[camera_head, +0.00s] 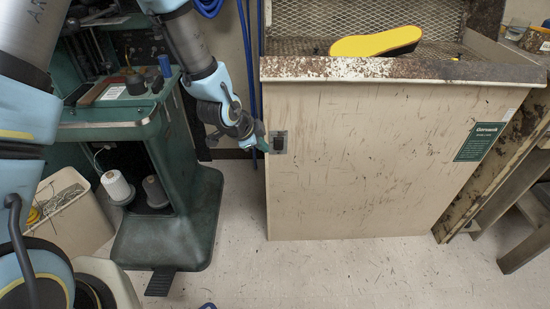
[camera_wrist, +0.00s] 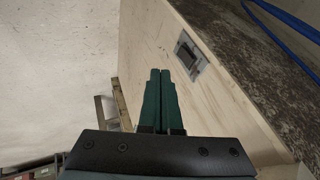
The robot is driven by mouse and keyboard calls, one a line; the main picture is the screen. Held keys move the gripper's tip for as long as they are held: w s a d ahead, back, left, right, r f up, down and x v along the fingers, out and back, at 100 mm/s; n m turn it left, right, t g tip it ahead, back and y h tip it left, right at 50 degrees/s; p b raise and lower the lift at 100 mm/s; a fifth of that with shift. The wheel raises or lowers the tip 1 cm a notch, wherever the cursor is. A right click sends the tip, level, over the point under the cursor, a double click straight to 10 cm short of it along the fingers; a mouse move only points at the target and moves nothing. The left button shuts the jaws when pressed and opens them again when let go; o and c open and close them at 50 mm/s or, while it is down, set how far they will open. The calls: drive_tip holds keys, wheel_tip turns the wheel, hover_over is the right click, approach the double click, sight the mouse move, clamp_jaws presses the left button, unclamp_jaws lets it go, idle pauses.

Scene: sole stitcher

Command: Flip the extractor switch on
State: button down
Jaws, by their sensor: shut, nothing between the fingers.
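The extractor switch (camera_head: 279,142) is a small grey metal plate on the upper left of the beige cabinet front (camera_head: 350,170). In the wrist view the switch plate (camera_wrist: 190,54) shows a dark middle in a light metal frame, on the panel to the right of my fingers. My gripper (camera_head: 264,146) is just left of the plate in the head view. In the wrist view my gripper (camera_wrist: 160,73) has its two green fingers together, with nothing between them. I cannot tell whether a fingertip touches the plate or which way the switch is set.
A yellow insole (camera_head: 375,43) lies on the cabinet's mesh-backed top. The green stitcher machine (camera_head: 165,215) with white thread spools (camera_head: 117,187) stands left of the cabinet. Blue hoses (camera_head: 249,60) hang behind my wrist. The floor (camera_head: 320,275) in front of the cabinet is clear.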

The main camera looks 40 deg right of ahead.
sight(275, 149)
drive_tip(key=shift+s+r+b, duration=0.1)
drive_tip(key=shift+r+b, duration=0.1)
drive_tip(key=shift+b, duration=0.2)
drive_tip(key=p+x, duration=0.1)
drive_tip(key=x, duration=0.3)
drive_tip(key=w+p+x, duration=0.1)
drive_tip(key=x, duration=0.2)
drive_tip(key=w+d+r+x, duration=0.1)
drive_tip(key=x, duration=0.3)
drive_tip(key=shift+w+d+f+p, duration=0.15)
drive_tip(key=shift+d+f+p, duration=0.15)
drive_tip(key=shift+p, duration=0.1)
drive_tip(key=shift+w+d, duration=0.2)
drive_tip(key=shift+w, duration=0.1)
drive_tip(key=shift+f, duration=0.1)
